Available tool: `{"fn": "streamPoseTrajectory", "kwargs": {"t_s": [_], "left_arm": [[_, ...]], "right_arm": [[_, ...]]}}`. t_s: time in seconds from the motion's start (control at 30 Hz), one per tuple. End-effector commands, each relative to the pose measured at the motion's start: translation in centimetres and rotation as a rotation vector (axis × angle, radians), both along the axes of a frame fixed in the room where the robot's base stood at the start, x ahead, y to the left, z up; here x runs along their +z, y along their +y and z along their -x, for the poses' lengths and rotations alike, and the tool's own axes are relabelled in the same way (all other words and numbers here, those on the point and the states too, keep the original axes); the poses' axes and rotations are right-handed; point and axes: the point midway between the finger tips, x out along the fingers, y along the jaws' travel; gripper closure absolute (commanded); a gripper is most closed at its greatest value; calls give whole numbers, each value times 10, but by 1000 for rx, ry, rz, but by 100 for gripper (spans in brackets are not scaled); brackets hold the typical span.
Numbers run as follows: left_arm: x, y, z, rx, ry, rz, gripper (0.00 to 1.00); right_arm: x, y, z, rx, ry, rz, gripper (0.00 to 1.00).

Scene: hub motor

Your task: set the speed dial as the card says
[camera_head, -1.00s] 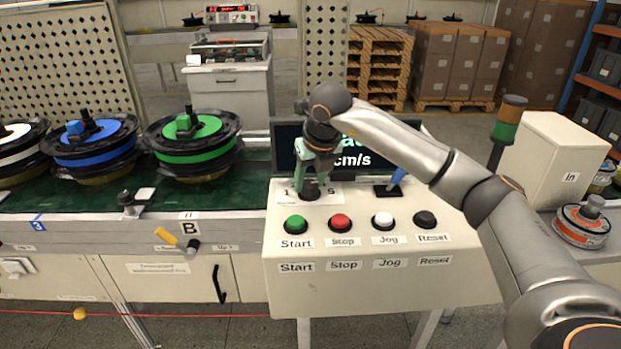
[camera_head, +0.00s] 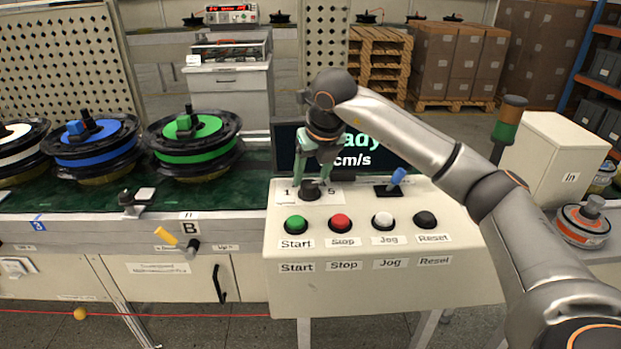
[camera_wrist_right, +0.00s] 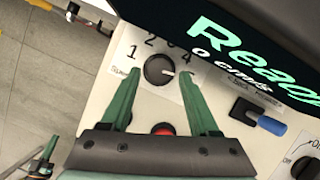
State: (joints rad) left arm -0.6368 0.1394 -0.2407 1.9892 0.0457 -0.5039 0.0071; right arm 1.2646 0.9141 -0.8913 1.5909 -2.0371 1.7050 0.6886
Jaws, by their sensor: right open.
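The speed dial (camera_head: 312,190) is a dark round knob on the sloped top of the control panel. The wrist view shows the dial (camera_wrist_right: 158,70) with printed numbers from 1 to 4 around it; the head view shows a 5 at its right. A pale mark on the knob points towards the right side of the scale; its exact number is hard to tell. My right gripper (camera_head: 312,180) is open above the dial. In the wrist view its green fingers (camera_wrist_right: 160,77) stand either side of the knob, apart from it. No card can be made out.
The screen (camera_head: 360,150) behind the dial reads "Ready" and cm/s. Start (camera_head: 295,225), Stop (camera_head: 340,223), Jog and Reset buttons line the panel's front. A blue-handled lever (camera_head: 397,177) stands right of the dial. Hub motors sit on the green conveyor at left.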

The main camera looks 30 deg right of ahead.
Motion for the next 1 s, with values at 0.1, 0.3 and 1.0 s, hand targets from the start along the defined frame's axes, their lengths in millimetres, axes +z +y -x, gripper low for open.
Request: {"fn": "streamPoseTrajectory", "kwargs": {"t_s": [0.1,0.3,1.0], "left_arm": [[2,0,0,1,-2,0,100],[5,1,-1,2,-7,0,100],[2,4,2,8,-1,-5,100]], "right_arm": [[27,2,9,1,-7,0,38],[66,6,25,1,-5,-1,38],[92,8,37,0,-1,-1,38]]}}
